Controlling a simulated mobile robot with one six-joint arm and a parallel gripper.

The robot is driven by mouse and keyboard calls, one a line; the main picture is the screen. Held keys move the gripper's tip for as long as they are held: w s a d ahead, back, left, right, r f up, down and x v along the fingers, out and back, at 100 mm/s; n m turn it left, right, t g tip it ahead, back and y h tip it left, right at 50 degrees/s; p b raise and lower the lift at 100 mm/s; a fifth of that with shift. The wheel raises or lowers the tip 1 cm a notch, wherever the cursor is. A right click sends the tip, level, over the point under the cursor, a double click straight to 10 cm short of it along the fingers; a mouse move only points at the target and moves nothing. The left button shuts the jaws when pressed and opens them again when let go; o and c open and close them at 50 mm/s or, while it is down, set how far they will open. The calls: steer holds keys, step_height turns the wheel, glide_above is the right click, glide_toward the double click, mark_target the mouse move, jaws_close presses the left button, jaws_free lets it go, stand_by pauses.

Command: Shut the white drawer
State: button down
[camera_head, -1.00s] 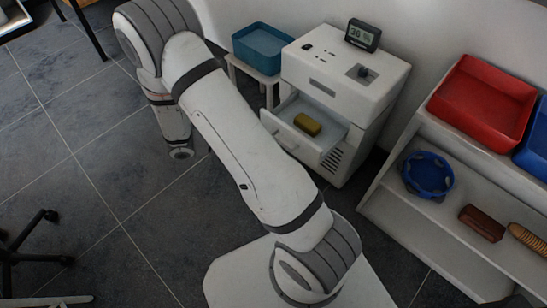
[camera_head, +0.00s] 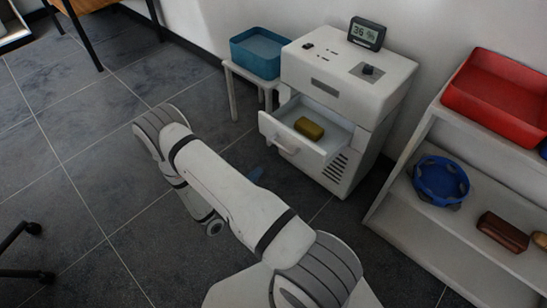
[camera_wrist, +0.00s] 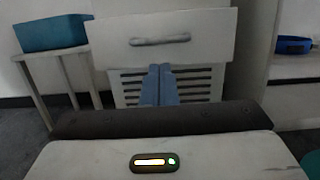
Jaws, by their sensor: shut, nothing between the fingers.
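The white drawer (camera_head: 286,146) stands pulled out of the front of a white cabinet (camera_head: 345,80) in the head view.
A teal bin (camera_head: 258,52) sits on a small white stand left of the cabinet. A white shelf (camera_head: 425,215) on the right holds a red tray (camera_head: 495,95), a blue ring-shaped item (camera_head: 440,181) and a brown block (camera_head: 502,232).

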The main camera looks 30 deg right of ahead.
steer(key=b+x, duration=0.2)
steer(key=x, duration=0.7)
steer(key=shift+d, duration=0.2)
steer(key=shift+r, duration=0.1)
